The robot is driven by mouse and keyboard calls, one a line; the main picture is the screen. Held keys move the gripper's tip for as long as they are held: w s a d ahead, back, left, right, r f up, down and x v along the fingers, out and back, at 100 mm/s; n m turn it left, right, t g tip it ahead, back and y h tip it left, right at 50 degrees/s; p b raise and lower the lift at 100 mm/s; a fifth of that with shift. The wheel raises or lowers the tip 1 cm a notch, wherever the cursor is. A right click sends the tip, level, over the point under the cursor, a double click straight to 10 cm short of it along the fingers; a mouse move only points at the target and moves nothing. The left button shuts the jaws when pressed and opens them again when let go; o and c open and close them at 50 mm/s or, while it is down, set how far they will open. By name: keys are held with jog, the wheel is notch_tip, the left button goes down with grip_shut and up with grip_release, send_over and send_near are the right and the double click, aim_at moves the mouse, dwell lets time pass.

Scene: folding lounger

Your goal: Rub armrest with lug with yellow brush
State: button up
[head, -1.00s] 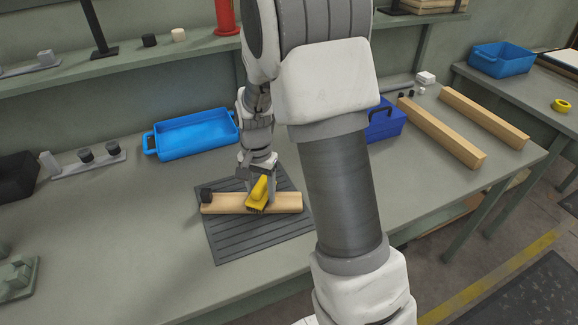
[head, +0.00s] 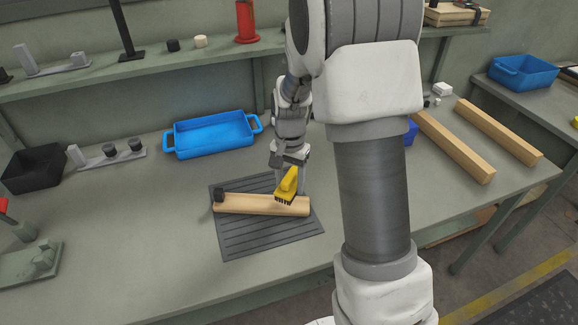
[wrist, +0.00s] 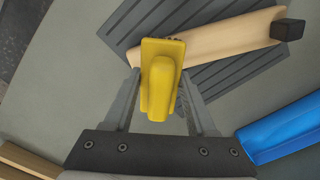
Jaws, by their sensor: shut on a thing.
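The armrest with lug (head: 245,204) is a pale wooden bar with a dark block at its left end. It lies on the dark ribbed mat (head: 268,240) on the bench. It also shows in the wrist view (wrist: 222,38), the dark lug at upper right. My gripper (head: 289,180) is shut on the yellow brush (head: 286,186), which fills the middle of the wrist view (wrist: 160,85). The dark bristles point down at the right part of the armrest. I cannot tell whether they touch the wood.
A blue tray (head: 212,137) stands behind the mat, with a dark bin (head: 33,168) and a grey peg holder (head: 108,153) to its left. Two long wooden bars (head: 452,146) (head: 498,132) lie at right.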

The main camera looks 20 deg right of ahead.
aim_at(290, 175)
jog(key=shift+r+p, duration=1.1)
jog(key=shift+r, duration=0.65)
jog(key=shift+s, duration=0.1)
